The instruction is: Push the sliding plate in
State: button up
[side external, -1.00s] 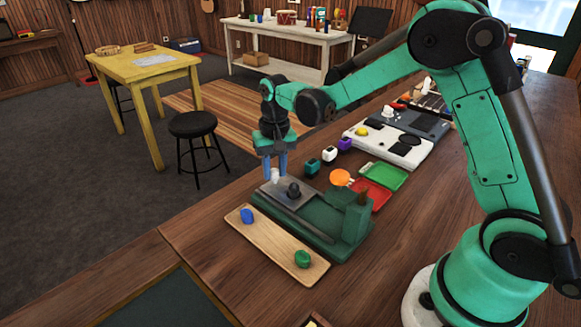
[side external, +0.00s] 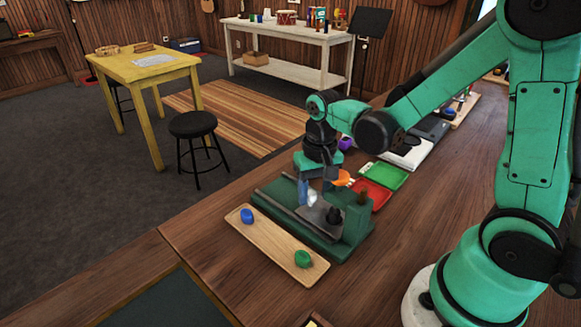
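The sliding plate (side external: 316,222) is a grey plate with a black knob (side external: 333,214) and a small white piece (side external: 312,198). It lies on the dark green base (side external: 279,210), at the end beside the upright green block (side external: 356,215). My gripper (side external: 314,192) points down over the plate, its blue fingers around or right beside the white piece. I cannot tell whether they grip it.
A wooden tray (side external: 274,245) with a blue piece (side external: 247,215) and a green piece (side external: 302,259) lies in front of the base. Red (side external: 373,194) and green (side external: 386,175) trays and an orange dish (side external: 343,178) lie behind.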

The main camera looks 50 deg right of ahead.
aim_at(315, 194)
jog(key=shift+o, duration=0.3)
jog(key=shift+r, duration=2.85)
jog(key=a+r+n+t, duration=0.1)
jog(key=t, duration=0.1)
jog(key=s+a+r+n+t, duration=0.1)
jog(key=n+t, duration=0.1)
jog(key=s+a+r+n+t, duration=0.1)
jog(key=r+n+t, duration=0.1)
jog(key=t, duration=0.1)
jog(key=shift+s, duration=0.25)
